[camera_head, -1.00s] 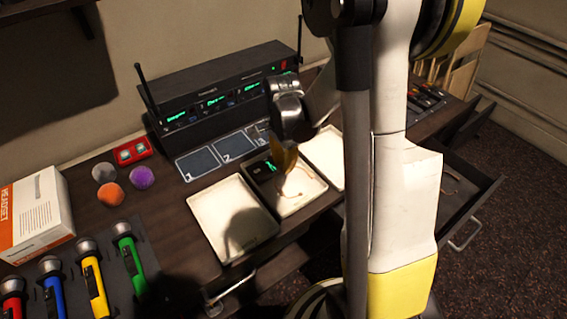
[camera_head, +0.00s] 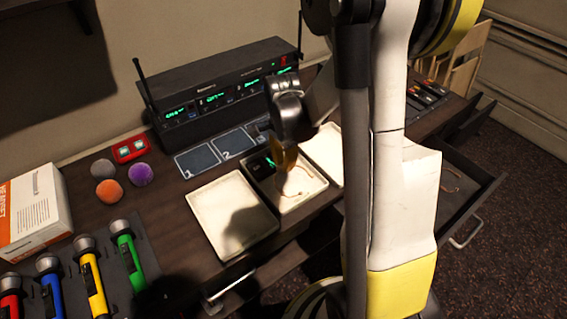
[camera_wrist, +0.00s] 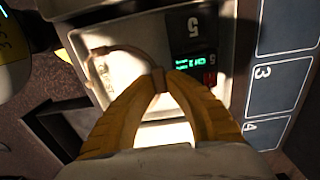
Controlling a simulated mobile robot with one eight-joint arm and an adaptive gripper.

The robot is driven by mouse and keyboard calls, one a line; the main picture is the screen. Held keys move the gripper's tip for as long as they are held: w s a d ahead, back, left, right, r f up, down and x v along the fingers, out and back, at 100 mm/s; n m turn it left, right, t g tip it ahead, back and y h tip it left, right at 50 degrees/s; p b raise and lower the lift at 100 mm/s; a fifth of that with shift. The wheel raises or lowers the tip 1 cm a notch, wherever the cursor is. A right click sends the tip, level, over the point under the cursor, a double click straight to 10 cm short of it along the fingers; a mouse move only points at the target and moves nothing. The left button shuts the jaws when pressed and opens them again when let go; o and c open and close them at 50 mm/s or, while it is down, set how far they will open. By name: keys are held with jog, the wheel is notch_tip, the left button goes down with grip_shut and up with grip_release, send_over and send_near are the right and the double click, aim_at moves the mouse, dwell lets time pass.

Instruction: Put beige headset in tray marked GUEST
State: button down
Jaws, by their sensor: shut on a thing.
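The beige headset (camera_wrist: 95,62) is a thin curved band with a small block at one end. My gripper (camera_wrist: 162,82), with orange-brown fingers, is shut on that block. In the wrist view the band curves over the pale floor of a tray (camera_wrist: 140,30), where faint lettering looks like GUEST. In the head view this is the middle tray (camera_head: 318,188), with my gripper (camera_head: 285,168) over its back part and the headset (camera_head: 297,184) within its outline. Whether the headset touches the tray floor is unclear.
A black pack marked 5 (camera_wrist: 193,35) lies in the same tray. Other pale trays stand to the left (camera_head: 215,205) and right (camera_head: 325,145). Numbered squares (camera_head: 198,160) and a receiver rack (camera_head: 225,95) are behind. An open drawer (camera_head: 465,205) is at right.

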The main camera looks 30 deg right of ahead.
jog(key=shift+f+b, duration=0.6)
jog(key=shift+f, duration=0.2)
dwell(0.6)
jog(key=c, duration=1.4)
grip_release()
jog(key=o, duration=0.4)
jog(key=shift+r, duration=0.1)
jog(key=shift+r+p, duration=2.6)
jog(key=shift+r, duration=0.85)
